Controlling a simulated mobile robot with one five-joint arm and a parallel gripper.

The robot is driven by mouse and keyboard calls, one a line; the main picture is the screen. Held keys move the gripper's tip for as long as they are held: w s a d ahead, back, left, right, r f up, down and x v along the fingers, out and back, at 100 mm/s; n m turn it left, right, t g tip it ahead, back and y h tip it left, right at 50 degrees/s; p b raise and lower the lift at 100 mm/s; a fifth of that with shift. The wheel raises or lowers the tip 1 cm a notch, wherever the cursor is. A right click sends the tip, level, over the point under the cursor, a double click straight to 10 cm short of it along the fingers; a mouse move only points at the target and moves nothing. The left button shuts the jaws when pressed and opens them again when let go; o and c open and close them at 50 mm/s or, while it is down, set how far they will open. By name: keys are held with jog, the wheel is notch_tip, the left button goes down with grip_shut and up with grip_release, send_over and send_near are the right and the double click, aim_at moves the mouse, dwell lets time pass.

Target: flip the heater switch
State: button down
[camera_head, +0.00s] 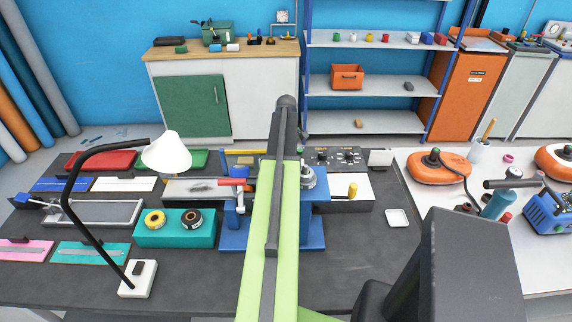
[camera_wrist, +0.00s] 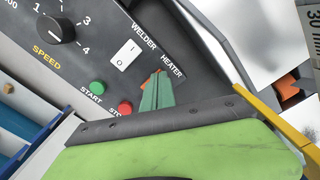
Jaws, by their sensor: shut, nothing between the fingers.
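The dark control panel (camera_wrist: 90,48) fills the upper left of the wrist view and also shows in the head view (camera_head: 338,157), right of my arm. The HEATER label (camera_wrist: 172,65) is readable on it. Below the label, a small orange part (camera_wrist: 147,82) shows at my fingertips, probably the heater switch, mostly hidden by the fingers. Its position cannot be told. My gripper (camera_wrist: 157,76) is shut and empty, its green fingers at or very close to this spot; contact cannot be told. In the head view my arm hides the gripper.
Next to the label sit the white WELDER switch (camera_wrist: 127,54), the SPEED knob (camera_wrist: 58,28), the green START button (camera_wrist: 98,87) and the red STOP button (camera_wrist: 125,108). A blue press-like fixture (camera_head: 315,232) stands beneath my arm. A lamp (camera_head: 167,152) stands left.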

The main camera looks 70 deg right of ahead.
notch_tip(320, 180, up, 7)
jog(key=p, duration=0.7)
dwell(0.4)
